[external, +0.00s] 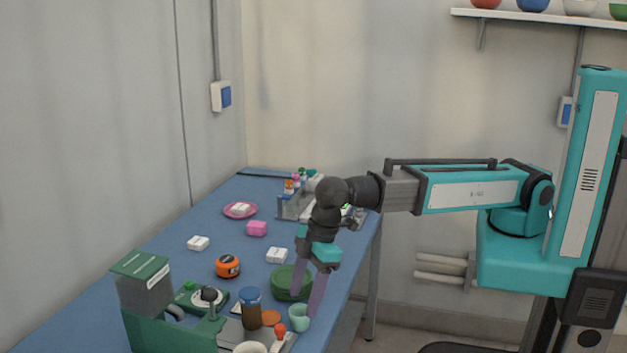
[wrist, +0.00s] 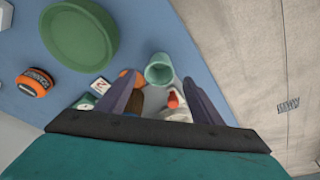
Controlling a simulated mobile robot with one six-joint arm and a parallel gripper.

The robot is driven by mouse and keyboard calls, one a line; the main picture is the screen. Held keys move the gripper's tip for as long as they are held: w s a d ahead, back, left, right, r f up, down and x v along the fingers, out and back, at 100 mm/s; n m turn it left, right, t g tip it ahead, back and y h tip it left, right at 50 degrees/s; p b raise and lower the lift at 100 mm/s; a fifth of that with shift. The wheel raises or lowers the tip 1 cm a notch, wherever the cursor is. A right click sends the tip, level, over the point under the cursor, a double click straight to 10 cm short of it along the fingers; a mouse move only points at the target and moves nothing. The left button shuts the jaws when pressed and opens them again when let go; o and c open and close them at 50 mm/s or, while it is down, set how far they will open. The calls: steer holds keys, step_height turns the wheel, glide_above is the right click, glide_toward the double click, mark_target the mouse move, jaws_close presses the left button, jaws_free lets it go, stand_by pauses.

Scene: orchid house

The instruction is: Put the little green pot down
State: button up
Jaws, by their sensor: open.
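The little green pot (external: 299,317) is a pale mint cup near the right edge of the blue table. It also shows in the wrist view (wrist: 159,72), just past and between my fingertips. My gripper (external: 305,303) points down at the pot with its two purple fingers spread apart. In the wrist view my gripper (wrist: 162,80) is open, with a gap between the fingers and the pot. I cannot tell whether the pot's base rests fully on the table.
A dark green round dish (external: 291,283) lies just behind the pot. An orange tape measure (external: 228,266), a brown jar with a blue lid (external: 251,309) and a green machine (external: 150,300) stand to the left. The table's right edge is close.

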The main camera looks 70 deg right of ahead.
mark_target(300, 311)
steer(key=shift+f, duration=0.15)
steer(key=shift+p+x, duration=0.8)
steer(key=shift+x, duration=1.7)
steer(key=c, duration=1.2)
steer(key=shift+o, duration=0.2)
step_height(300, 311, up, 10)
steer(key=b, duration=0.2)
